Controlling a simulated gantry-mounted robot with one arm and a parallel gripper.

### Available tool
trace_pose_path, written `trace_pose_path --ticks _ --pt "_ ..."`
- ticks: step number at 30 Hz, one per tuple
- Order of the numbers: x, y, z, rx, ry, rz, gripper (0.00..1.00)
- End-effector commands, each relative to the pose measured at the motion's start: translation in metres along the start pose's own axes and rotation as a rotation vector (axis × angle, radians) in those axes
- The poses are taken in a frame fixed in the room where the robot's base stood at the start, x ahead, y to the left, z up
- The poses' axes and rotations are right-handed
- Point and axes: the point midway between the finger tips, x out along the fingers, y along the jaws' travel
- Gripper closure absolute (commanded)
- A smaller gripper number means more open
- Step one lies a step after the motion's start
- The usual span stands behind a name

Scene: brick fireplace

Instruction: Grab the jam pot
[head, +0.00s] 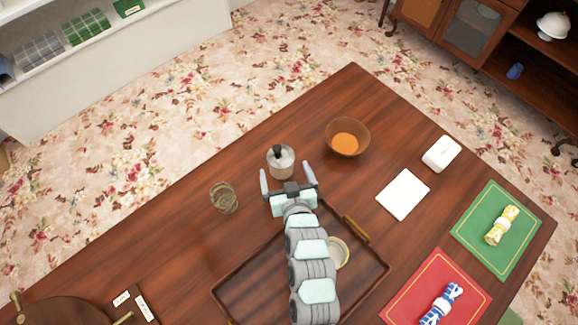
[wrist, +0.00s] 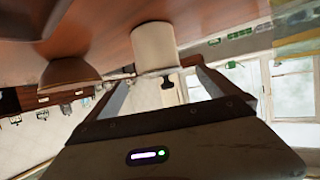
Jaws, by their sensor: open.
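The jam pot (head: 280,164) is a small pale, round pot with a dark knob on its lid, standing upright on the wooden table. My gripper (head: 286,169) is open and empty, low over the table just in front of the pot. Its two fingers spread to either side of the pot's near side. In the wrist view, which is upside down, the pot (wrist: 155,45) is a whitish cylinder just beyond and between the fingertips of my gripper (wrist: 165,73). I cannot tell whether either finger touches it.
A brown bowl (head: 348,126) with orange contents stands right of the pot. A glass jar (head: 224,199) stands to the left. A dark tray (head: 250,272) lies under my arm. A white card (head: 403,194) and white box (head: 441,154) lie farther right.

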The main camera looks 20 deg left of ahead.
Motion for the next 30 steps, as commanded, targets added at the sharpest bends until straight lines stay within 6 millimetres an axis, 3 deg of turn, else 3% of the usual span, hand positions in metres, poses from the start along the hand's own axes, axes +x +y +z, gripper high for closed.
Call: trace_pose_path --ticks 9,17,25,30 --pt "0.046 -0.001 -0.002 -0.002 0.003 -0.002 0.0" --pt "0.062 0.0 0.002 -0.002 0.003 -0.001 0.0" --pt "0.099 0.002 0.006 0.0 0.003 0.0 0.0" --pt "0.103 0.002 0.006 -0.002 0.004 0.001 0.0"
